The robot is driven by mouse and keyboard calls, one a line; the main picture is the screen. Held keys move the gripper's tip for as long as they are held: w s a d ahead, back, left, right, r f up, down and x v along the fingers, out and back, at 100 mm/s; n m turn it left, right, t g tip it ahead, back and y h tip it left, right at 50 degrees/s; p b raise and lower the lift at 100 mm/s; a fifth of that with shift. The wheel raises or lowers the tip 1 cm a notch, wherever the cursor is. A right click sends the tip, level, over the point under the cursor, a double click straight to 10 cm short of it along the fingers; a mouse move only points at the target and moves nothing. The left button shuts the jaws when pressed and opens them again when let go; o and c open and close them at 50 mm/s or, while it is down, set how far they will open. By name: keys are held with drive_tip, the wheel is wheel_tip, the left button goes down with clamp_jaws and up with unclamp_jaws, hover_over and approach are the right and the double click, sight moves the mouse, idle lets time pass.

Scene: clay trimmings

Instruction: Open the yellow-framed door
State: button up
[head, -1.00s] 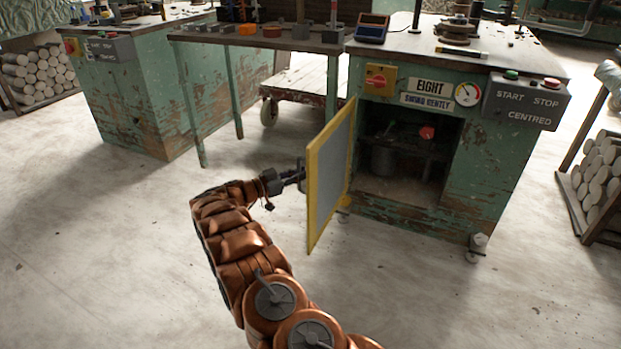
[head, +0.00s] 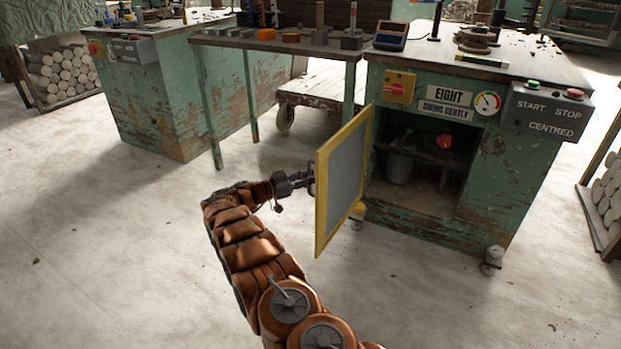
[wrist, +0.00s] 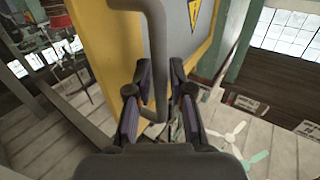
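The yellow-framed door (head: 322,205) has a grey panel and stands swung well out from the green cabinet (head: 520,185). The cabinet's dark inside is exposed, with a bucket (head: 399,167) and a red object (head: 444,140) in it. My gripper (head: 312,181) is at the outer face of the door, on its left side. In the wrist view, the bent grey door handle (wrist: 155,45) runs down between the two fingers (wrist: 160,75). The fingers stand apart around it, with some gap visible. The door's yellow edge (wrist: 115,50) also shows there.
A table (head: 285,45) with small blocks joins the cabinet's left side, with a wheeled cart (head: 318,95) behind. Another green cabinet (head: 160,105) stands further left. A roller foot (head: 492,260) is at the cabinet's right corner. The floor left of the door is clear.

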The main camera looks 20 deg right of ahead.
drive_tip(key=shift+o, duration=1.2)
drive_tip(key=s+a, duration=0.1)
drive_tip(key=a, duration=1.1)
drive_tip(key=shift+s, duration=0.15)
